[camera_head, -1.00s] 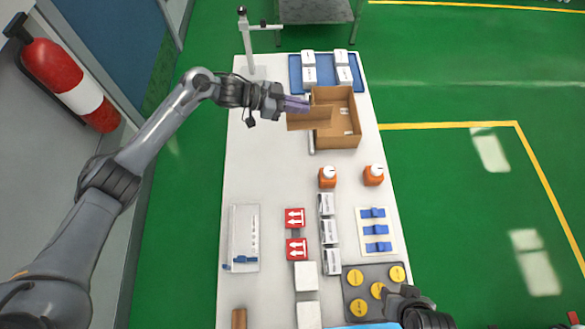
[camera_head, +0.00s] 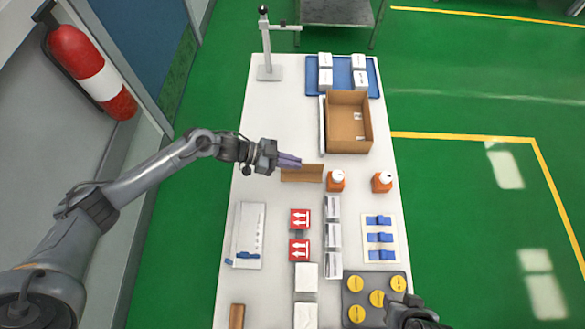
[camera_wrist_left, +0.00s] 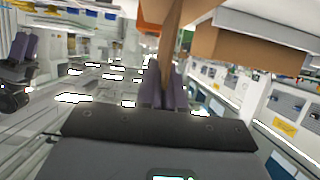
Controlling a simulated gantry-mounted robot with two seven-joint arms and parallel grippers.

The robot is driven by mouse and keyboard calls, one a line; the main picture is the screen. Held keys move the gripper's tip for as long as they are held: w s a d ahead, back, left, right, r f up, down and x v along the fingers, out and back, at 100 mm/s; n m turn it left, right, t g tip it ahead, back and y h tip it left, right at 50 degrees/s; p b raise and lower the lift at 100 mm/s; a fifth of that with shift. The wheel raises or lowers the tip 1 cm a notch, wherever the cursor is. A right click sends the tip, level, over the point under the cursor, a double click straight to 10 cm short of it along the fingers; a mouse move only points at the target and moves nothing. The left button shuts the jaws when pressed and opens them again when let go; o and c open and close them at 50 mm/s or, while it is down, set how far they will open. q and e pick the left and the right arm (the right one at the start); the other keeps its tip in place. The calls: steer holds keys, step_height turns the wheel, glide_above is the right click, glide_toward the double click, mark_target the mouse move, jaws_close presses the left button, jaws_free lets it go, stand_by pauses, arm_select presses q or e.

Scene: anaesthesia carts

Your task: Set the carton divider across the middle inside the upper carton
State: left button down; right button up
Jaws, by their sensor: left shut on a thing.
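The carton divider (camera_head: 302,174) is a flat brown cardboard piece. My left gripper (camera_head: 290,161) is shut on it and holds it over the white table, just left of the front orange bottle. The left wrist view shows the divider (camera_wrist_left: 172,45) between the purple fingers (camera_wrist_left: 165,90). The upper carton (camera_head: 348,122) is an open, brown cardboard box farther up the table, to the upper right of the divider and apart from it. A brown cardboard box side (camera_wrist_left: 245,50) also shows in the left wrist view. My right gripper (camera_head: 412,306) is partly visible at the bottom edge; its fingers are unclear.
Two orange bottles with white caps (camera_head: 336,181) (camera_head: 382,182) stand below the carton. A blue tray (camera_head: 313,89) with white boxes lies behind it. A stand (camera_head: 267,50) rises at the back left. The table's left middle (camera_head: 262,110) is clear.

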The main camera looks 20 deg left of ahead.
mark_target(292, 172)
arm_select(q)
steer(key=shift+f, duration=2.05)
steer(key=shift+f+b, duration=0.15)
steer(key=shift+b, duration=0.25)
steer(key=c, duration=1.3)
jaws_free()
steer(key=shift+o, duration=0.2)
steer(key=shift+r, duration=0.2)
steer(key=v, duration=1.2)
steer(key=shift+p, duration=0.35)
